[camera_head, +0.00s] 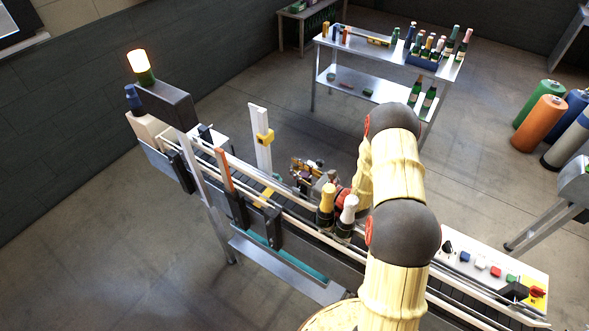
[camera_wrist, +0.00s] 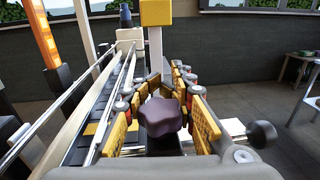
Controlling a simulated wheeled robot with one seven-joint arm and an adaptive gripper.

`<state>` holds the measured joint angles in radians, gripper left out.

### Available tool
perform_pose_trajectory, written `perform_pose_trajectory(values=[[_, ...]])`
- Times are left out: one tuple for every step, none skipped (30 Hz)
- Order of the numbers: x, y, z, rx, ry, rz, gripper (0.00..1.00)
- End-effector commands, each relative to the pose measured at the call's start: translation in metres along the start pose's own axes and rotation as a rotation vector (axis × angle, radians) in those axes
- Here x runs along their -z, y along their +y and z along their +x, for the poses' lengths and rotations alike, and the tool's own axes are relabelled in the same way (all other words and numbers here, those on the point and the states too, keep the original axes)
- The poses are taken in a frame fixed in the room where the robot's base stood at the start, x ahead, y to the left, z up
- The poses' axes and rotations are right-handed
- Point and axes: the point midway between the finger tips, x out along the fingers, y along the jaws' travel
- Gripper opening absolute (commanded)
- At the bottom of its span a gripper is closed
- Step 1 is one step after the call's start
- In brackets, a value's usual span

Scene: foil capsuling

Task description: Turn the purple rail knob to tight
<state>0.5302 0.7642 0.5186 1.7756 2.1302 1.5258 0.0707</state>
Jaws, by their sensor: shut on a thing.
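The purple rail knob (camera_wrist: 162,117), dark and lobed, is in the lower middle of the wrist view. My gripper (camera_wrist: 161,104) is around it, with a yellow-padded finger on its left and another on its right, shut on it. In the head view my gripper (camera_head: 308,174) is over the far side of the conveyor, beyond two bottles. I cannot make out the knob clearly there. No tight mark can be read.
A bottle with a gold top (camera_head: 326,197) and one with a white top (camera_head: 348,210) stand on the conveyor near my arm. A yellow block on a white post (camera_head: 264,137) rises behind the line. Pale guide rails (camera_wrist: 84,92) run along the left.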

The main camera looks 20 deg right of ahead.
Motion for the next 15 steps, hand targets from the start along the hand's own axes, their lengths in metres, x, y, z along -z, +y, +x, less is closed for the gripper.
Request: perform_pose_trajectory(values=[[-0.0008, -0.0003, 0.0003, 0.0, -0.001, 0.0, 0.0], [-0.0008, -0.0004, 0.0003, 0.0, -0.001, 0.0, 0.0], [-0.0009, -0.0004, 0.0003, 0.0, -0.002, 0.0, 0.0], [-0.0009, -0.0004, 0.0003, 0.0, -0.002, 0.0, 0.0], [-0.0009, -0.0004, 0.0003, 0.0, -0.002, 0.0, 0.0], [-0.001, -0.0004, 0.0003, 0.0, -0.002, 0.0, 0.0], [-0.001, -0.0004, 0.0004, 0.0, -0.002, 0.0, 0.0], [-0.001, -0.0005, 0.0004, 0.0, -0.002, 0.0, 0.0], [-0.0011, -0.0005, 0.0004, 0.0, -0.002, -0.001, 0.25], [-0.001, -0.0005, 0.0004, 0.0, -0.002, -0.001, 0.27], [-0.001, -0.0005, 0.0004, 0.0, -0.002, -0.001, 0.29], [-0.0009, -0.0004, 0.0004, 0.0, -0.002, -0.001, 0.31], [-0.0008, -0.0004, 0.0003, -0.001, -0.002, -0.001, 0.33], [-0.0008, -0.0004, 0.0003, -0.001, -0.002, -0.001, 0.34], [-0.0007, -0.0003, 0.0003, -0.001, -0.001, 0.0, 0.37]])
